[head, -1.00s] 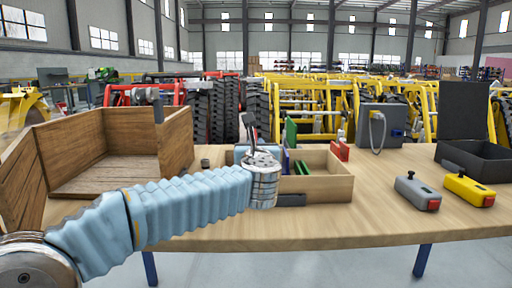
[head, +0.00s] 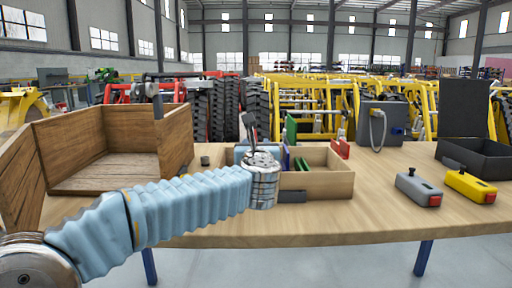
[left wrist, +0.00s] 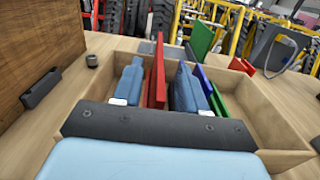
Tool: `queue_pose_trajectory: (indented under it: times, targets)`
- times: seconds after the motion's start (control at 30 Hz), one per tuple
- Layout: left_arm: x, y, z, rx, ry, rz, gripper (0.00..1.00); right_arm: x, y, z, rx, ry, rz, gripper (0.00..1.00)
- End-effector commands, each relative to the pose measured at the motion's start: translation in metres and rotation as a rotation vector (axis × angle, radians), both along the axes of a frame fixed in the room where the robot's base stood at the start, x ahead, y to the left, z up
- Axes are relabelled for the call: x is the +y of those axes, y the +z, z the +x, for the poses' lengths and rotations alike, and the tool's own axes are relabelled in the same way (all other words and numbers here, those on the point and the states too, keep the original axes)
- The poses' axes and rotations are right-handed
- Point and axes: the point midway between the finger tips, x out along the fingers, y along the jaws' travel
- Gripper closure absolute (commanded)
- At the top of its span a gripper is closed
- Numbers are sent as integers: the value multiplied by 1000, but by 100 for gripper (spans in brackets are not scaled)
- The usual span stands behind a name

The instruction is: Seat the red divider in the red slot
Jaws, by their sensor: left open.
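The wooden box (head: 325,184) stands on the table in front of me and also shows in the left wrist view (left wrist: 268,105). A red divider (left wrist: 160,70) stands upright in its left part, between the blue fingers of my left gripper (left wrist: 158,92). The fingers are apart, with gaps beside the divider. Its lower edge and the red slot are not clearly visible. In the head view my left wrist (head: 262,180) covers the box's left part. A blue divider (left wrist: 204,84) and a low green piece (left wrist: 220,102) are right of the fingers. My right gripper is not in view.
A tall green panel (head: 291,130) and a small red piece (head: 341,149) stand by the box's back. A large wooden crate (head: 105,150) is at left. A grey device (head: 417,188), a yellow device (head: 469,186) and a black bin (head: 480,160) are at right. The front right table is clear.

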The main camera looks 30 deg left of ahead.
Motion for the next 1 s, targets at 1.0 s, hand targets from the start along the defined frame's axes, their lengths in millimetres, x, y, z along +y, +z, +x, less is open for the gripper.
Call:
queue_pose_trajectory:
  times: [1.0]
  targets:
    - [-72, 0, -118, 0, 0, 0, 58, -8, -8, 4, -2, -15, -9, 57]
